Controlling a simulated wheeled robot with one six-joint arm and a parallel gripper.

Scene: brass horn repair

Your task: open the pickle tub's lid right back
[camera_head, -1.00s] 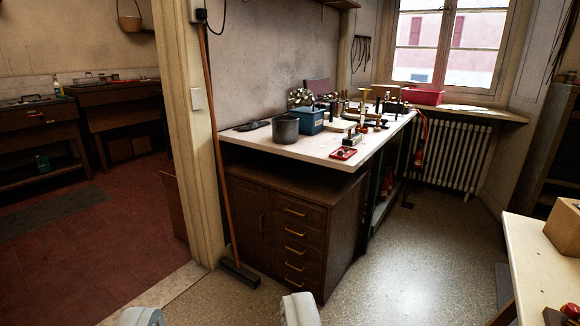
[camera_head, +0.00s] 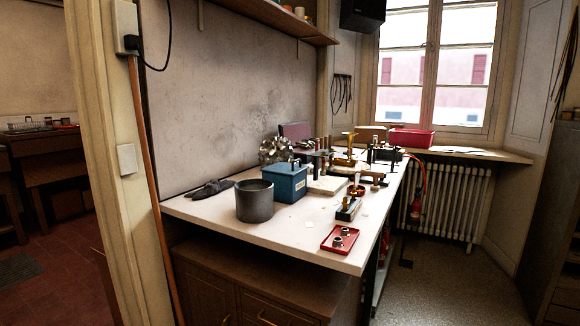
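A blue rectangular tub (camera_head: 286,186) stands on the white worktop, just right of a grey pot, and is most likely the pickle tub. Its top looks covered by a flat blue lid (camera_head: 284,169) with a small dark piece on it. The lid appears to be down, but the hinge side cannot be made out. My gripper is not in view in the current frame, and nothing touches the tub.
The grey pot (camera_head: 254,203) stands close at the tub's left. Dark gloves or cloth (camera_head: 212,188) lie further left. A red tray (camera_head: 340,238) with small metal parts is near the front edge of the worktop (camera_head: 290,238). Tools crowd the right; a shelf (camera_head: 270,18) hangs above.

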